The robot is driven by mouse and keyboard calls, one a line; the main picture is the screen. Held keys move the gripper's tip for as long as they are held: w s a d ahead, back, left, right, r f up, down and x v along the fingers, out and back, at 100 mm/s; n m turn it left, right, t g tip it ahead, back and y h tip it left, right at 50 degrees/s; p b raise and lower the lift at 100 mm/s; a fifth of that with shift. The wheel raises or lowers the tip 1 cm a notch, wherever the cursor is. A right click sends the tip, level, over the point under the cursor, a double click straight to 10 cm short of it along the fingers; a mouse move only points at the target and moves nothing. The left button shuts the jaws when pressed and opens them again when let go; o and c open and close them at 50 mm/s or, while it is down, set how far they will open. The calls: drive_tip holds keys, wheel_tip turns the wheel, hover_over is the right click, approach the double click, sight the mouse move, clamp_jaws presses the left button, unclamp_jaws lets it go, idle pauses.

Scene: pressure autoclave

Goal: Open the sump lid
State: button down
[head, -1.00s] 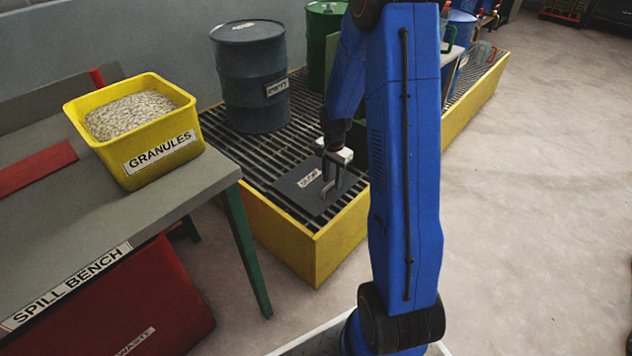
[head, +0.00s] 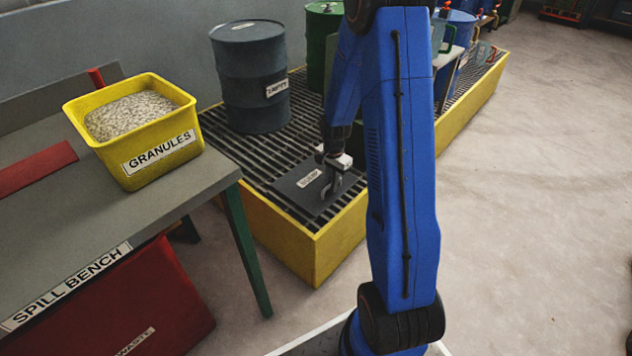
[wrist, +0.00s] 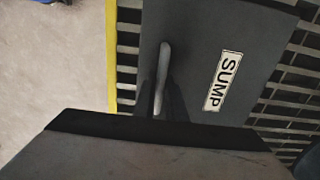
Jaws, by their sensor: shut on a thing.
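The sump lid (head: 300,190) is a dark flat plate with a white label, lying in the slatted grating at the near end of the yellow-sided platform. It looks flat and closed. The wrist view shows the lid (wrist: 202,38) with its SUMP label and a grey bar handle (wrist: 162,72) standing up from it. My gripper (head: 331,186) is down at the lid's right part, shut on the handle. In the wrist view a dark part of my gripper covers the bottom, so the fingertips and their contact with the handle are hidden.
A grey-blue drum (head: 250,85) stands on the grating (head: 225,145) behind the lid, with a green drum (head: 322,30) beyond. The spill bench (head: 100,215) with a yellow granules bin (head: 160,155) is at left. Open floor (head: 540,200) lies to the right.

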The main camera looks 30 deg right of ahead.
drive_tip(key=shift+w+a+r, duration=0.1)
drive_tip(key=shift+w+r, duration=0.15)
drive_tip(key=shift+r, duration=0.45)
drive_tip(key=shift+w+a+r, duration=0.1)
drive_tip(key=shift+w+r, duration=0.15)
drive_tip(key=shift+r, duration=0.45)
drive_tip(key=shift+w+a+r, duration=0.1)
drive_tip(key=shift+w+r, duration=0.15)
drive_tip(key=shift+r, duration=0.45)
drive_tip(key=c, duration=2.5)
unclamp_jaws()
drive_tip(key=shift+w+a+r, duration=0.15)
drive_tip(key=shift+w+r, duration=0.3)
drive_tip(key=shift+r, duration=0.25)
drive_tip(key=shift+w+a+r, duration=0.1)
drive_tip(key=shift+w+r, duration=0.35)
drive_tip(key=shift+r, duration=0.2)
drive_tip(key=shift+w+a+r, duration=0.15)
drive_tip(key=shift+w+r, duration=0.1)
drive_tip(key=shift+r, duration=0.2)
clamp_jaws()
drive_tip(key=shift+r, duration=0.1)
drive_tip(key=shift+w+a+r, duration=0.25)
drive_tip(key=shift+w+r, duration=0.4)
drive_tip(key=shift+r, duration=0.1)
drive_tip(key=shift+w+a+r, duration=0.2)
drive_tip(key=shift+w+r, duration=0.45)
drive_tip(key=shift+r, duration=0.05)
